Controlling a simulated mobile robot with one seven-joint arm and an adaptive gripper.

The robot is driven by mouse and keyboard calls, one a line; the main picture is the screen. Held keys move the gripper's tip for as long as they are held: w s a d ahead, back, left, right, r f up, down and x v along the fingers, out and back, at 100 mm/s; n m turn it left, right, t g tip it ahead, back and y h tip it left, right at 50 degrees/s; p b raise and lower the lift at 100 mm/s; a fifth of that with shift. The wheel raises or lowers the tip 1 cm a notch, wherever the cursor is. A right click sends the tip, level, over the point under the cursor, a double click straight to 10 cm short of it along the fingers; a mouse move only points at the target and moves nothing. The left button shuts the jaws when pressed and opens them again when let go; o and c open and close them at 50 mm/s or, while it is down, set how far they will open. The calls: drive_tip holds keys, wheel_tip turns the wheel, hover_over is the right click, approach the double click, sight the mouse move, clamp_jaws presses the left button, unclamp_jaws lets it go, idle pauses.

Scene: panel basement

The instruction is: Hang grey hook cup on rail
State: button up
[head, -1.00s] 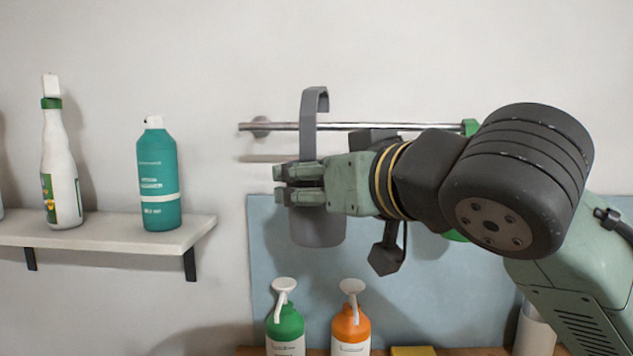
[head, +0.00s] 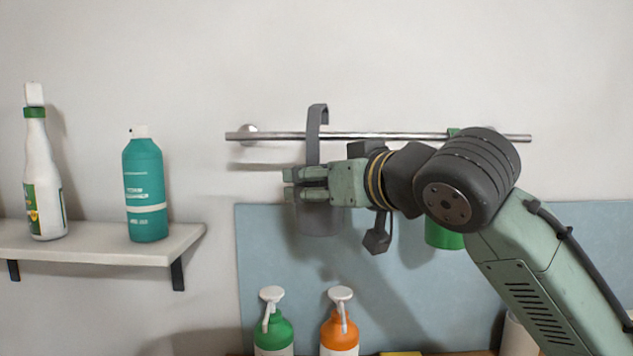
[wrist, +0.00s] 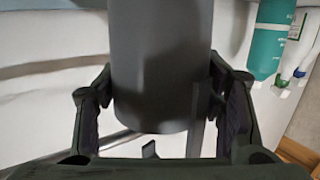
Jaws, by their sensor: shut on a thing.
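The grey hook cup (head: 320,222) is upright and held against the wall scene in the head view, with its tall strap and curved hook (head: 313,150) rising above my gripper. My gripper (head: 298,186) is shut on the cup's body, and its fingers hide part of it. In the wrist view the cup (wrist: 160,70) fills the space between both fingers. The metal rail (head: 270,136) runs level along the wall. The strap crosses in front of the rail and the hook's top is above it. I cannot tell whether the hook's tip is behind the rail.
A green cup (head: 443,236) is at the rail's right part, partly hidden by my arm. A shelf (head: 95,250) at left bears a teal bottle (head: 146,190) and a white spray bottle (head: 42,180). Green (head: 273,333) and orange (head: 339,333) pump bottles stand below.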

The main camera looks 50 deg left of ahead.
drive_tip(key=shift+w+a, duration=0.65)
drive_tip(key=shift+w, duration=0.25)
drive_tip(key=shift+w+a+f, duration=0.1)
drive_tip(key=shift+w+f, duration=0.05)
drive_tip(key=shift+w, duration=0.05)
drive_tip(key=shift+f+b, duration=0.8)
drive_tip(key=shift+f, duration=0.45)
drive_tip(key=o, duration=1.2)
drive_tip(key=shift+o, duration=0.2)
drive_tip(key=shift+s, duration=0.1)
